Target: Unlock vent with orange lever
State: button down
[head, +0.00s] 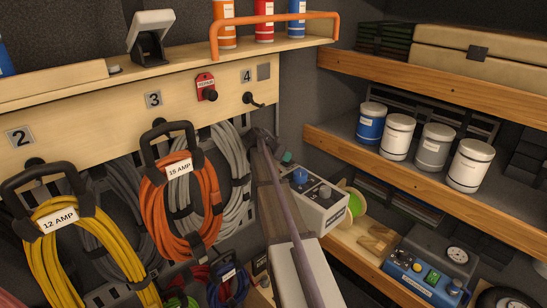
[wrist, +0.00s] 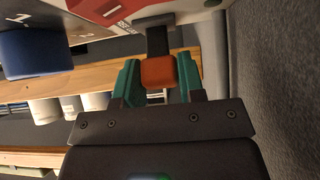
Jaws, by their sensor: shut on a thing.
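The orange lever (wrist: 158,73) has an orange end on a dark stem, which joins a light housing with a red panel (wrist: 105,12) in the wrist view. My gripper (wrist: 158,82) has its teal fingers on both sides of the orange end and is shut on it. In the head view my gripper (head: 286,157) is at the far end of my arm, by the back of a grey box (head: 322,208) with a blue knob (head: 300,176). The lever is hidden there. I cannot make out a vent.
Cord coils, including an orange one (head: 155,205) and a yellow one (head: 75,250), hang on hooks left of my arm. A wooden shelf (head: 440,200) with several cans stands at the right. A blue device (head: 425,275) sits below. A dark wall (wrist: 280,80) is close beside my gripper.

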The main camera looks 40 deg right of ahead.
jog(key=c, duration=0.7)
grip_release()
jog(key=shift+r, duration=0.1)
notch_tip(320, 180, up, 10)
jog(key=p, duration=1)
jog(key=shift+r, duration=0.1)
jog(key=shift+f, duration=0.2)
